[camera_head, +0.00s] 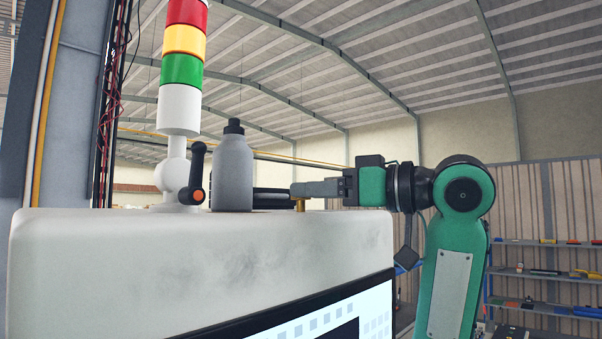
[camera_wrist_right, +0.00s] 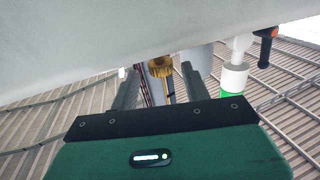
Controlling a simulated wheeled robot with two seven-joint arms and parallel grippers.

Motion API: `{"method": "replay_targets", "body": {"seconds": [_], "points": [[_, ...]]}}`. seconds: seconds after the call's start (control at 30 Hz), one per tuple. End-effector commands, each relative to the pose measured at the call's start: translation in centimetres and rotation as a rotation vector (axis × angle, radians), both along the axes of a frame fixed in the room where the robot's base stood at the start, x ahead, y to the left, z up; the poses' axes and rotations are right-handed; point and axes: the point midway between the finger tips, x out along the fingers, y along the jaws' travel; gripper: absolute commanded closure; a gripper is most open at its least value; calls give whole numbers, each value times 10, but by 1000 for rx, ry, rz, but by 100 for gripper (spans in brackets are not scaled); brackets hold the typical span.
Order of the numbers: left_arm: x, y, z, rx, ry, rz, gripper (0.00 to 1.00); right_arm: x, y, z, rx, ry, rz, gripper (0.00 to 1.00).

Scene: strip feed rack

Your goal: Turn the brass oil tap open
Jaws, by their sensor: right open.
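The brass oil tap (camera_head: 300,204) is a small brass piece at the top edge of the pale machine cabinet (camera_head: 150,262). In the right wrist view its ribbed round brass head (camera_wrist_right: 160,67) shows between my two dark fingers. My right gripper (camera_head: 298,188) reaches in level from the right in the head view, its fingertips at the tap. Its jaws are open, one finger on each side of the tap, with a gap visible around the brass head. The tap's lower part is partly hidden in both views. My left gripper is not in view.
A grey bottle (camera_head: 231,172) with a black cap stands left of the tap. Beside it are a black lever handle with an orange end (camera_head: 196,172) and a red, yellow and green signal light (camera_head: 182,70). A screen (camera_head: 320,322) is on the cabinet's front. Shelves (camera_head: 550,276) stand far right.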

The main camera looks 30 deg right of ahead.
Motion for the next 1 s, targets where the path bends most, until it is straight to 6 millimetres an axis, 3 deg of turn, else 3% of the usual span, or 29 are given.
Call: {"method": "replay_targets", "body": {"seconds": [0.2,0.57,0.8,1.0], "points": [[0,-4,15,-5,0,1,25,21,15,1,-1,0,1,53],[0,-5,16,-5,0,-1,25,25,17,-1,-1,0,0,53],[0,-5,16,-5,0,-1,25,25,17,-1,-1,0,0,96],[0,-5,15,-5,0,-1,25,25,17,-1,-1,1,9,97]]}}
